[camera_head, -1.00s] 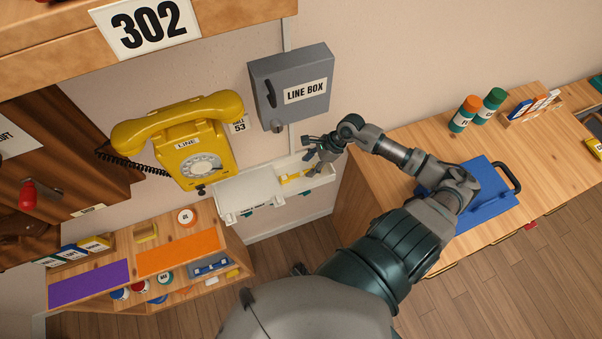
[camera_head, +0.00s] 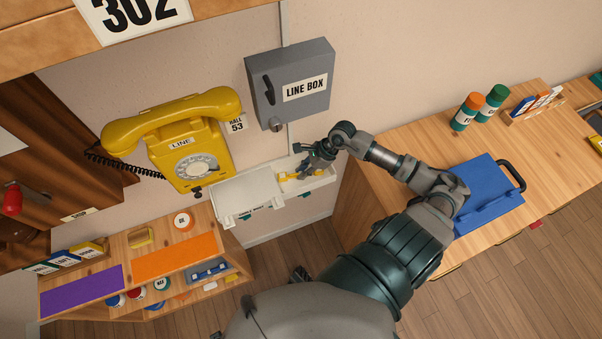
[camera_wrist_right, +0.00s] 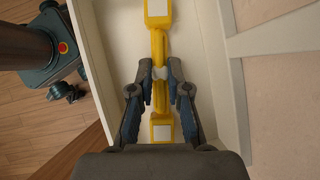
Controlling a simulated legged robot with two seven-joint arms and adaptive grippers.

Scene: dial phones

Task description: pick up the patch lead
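The patch lead (camera_head: 288,176) is yellow with pale bands and lies in the white tray (camera_head: 322,183) below the line box. In the right wrist view the lead (camera_wrist_right: 162,130) runs lengthwise between my fingers, with wider labelled ends above and below. My right gripper (camera_head: 305,170) is down at the tray. In the right wrist view its fingertips (camera_wrist_right: 160,78) are drawn in on both sides of the lead's narrow middle, at a white band, and appear to touch it. The lead still lies in or very close to the tray. My left gripper is not in view.
A yellow dial phone (camera_head: 185,150) and the grey line box (camera_head: 290,85) are on the wall by the tray. A wooden bench (camera_head: 400,140) at the right holds a blue case (camera_head: 490,197) and bottles. A low shelf (camera_head: 205,215) stands at the left.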

